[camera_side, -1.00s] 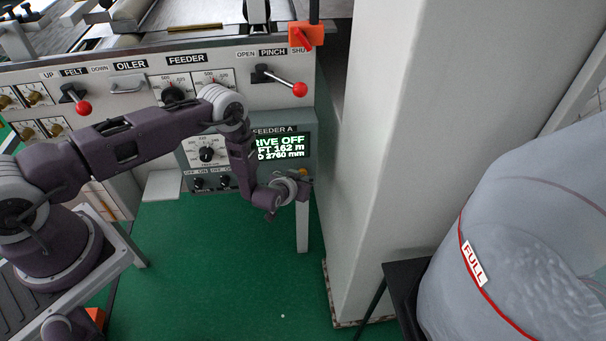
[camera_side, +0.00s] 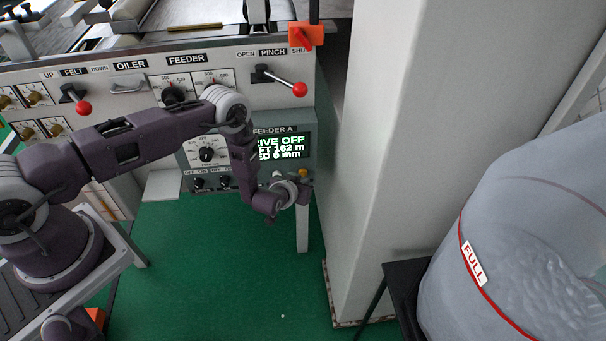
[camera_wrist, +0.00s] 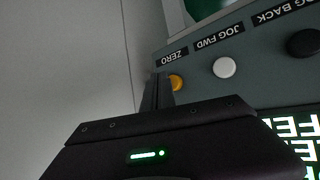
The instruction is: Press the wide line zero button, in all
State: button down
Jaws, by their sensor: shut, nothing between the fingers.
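The zero button is the amber round button (camera_wrist: 177,82) under the ZERO label in the wrist view; it also shows as a small yellow spot (camera_side: 303,172) in the side view. My gripper (camera_wrist: 157,92) is shut and empty, its fingertips right beside the amber button, overlapping its left edge in the picture. I cannot tell whether they touch it. The feeder display (camera_side: 281,147) reads "RIVE OFF", "FT 162 m" and "ED 0 mm", its left part hidden by my arm.
A white button (camera_wrist: 224,67) labelled JOG FWD and a black button (camera_wrist: 303,43) labelled JOG BACK sit along the same row. A red-knobbed pinch lever (camera_side: 299,90) is above. A pale column (camera_side: 375,170) stands close on the right.

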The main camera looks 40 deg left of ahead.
jog(key=s+d, duration=0.3)
jog(key=shift+s+d, duration=0.3)
jog(key=shift+d, duration=0.05)
dwell(0.3)
dwell(0.4)
